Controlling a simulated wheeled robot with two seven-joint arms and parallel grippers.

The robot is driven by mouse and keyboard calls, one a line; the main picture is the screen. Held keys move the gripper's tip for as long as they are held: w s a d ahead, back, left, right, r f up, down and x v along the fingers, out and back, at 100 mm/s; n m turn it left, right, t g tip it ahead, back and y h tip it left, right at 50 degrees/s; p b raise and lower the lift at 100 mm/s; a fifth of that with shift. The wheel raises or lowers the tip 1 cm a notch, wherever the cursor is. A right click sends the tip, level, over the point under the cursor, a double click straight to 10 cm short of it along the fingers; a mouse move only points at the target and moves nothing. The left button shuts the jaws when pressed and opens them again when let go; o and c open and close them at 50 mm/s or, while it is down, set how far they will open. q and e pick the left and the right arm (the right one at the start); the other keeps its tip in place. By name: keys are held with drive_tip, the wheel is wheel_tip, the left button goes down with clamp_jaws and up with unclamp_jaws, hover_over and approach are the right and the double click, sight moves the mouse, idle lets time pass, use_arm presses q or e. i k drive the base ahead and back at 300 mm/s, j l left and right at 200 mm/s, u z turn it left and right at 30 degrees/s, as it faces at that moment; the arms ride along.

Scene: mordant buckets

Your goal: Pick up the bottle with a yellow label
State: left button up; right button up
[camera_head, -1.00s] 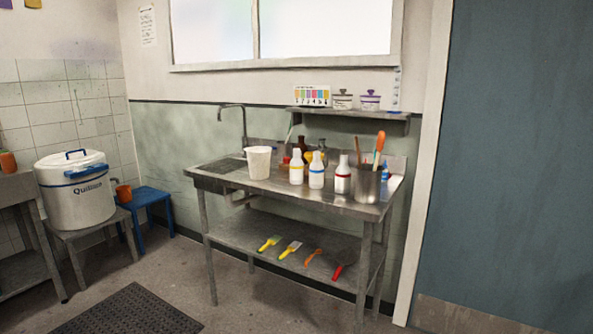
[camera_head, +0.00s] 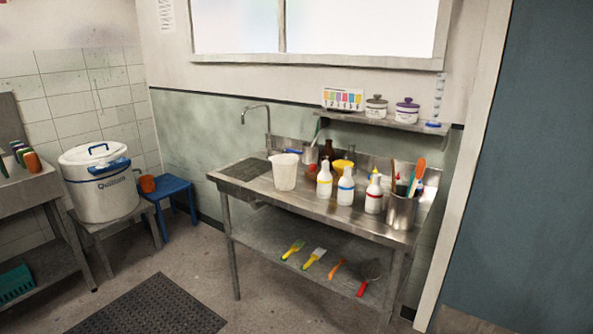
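The bottle with a yellow label (camera_head: 324,180) is white and stands upright on the steel sink table (camera_head: 300,202). It is the leftmost of a row of three white bottles. Beside it to the right are a white bottle with a blue band (camera_head: 346,188) and a white bottle with a red band (camera_head: 374,196). A white bucket (camera_head: 285,172) stands a little to its left. Neither of my grippers is in view.
A steel pot with utensils (camera_head: 401,212) stands at the table's right end. Brushes and scoops lie on the lower shelf (camera_head: 270,246). A blue stool (camera_head: 172,188) and a white lidded vat (camera_head: 100,190) stand left. A dark mat (camera_head: 150,310) lies on the open floor.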

sight(324, 179)
drive_tip(key=i+j+u, duration=0.1)
drive_tip(key=i+u, duration=0.15)
drive_tip(key=i, duration=0.3)
drive_tip(key=i+u, duration=0.25)
drive_tip(key=i, duration=0.3)
drive_tip(key=i+u, duration=0.25)
drive_tip(key=i, duration=0.3)
drive_tip(key=i+l+u, duration=0.25)
drive_tip(key=i, duration=0.3)
drive_tip(key=i+j+z, duration=0.15)
drive_tip(key=i+z, duration=0.3)
drive_tip(key=i+j+z, duration=0.3)
drive_tip(key=i+z, duration=0.15)
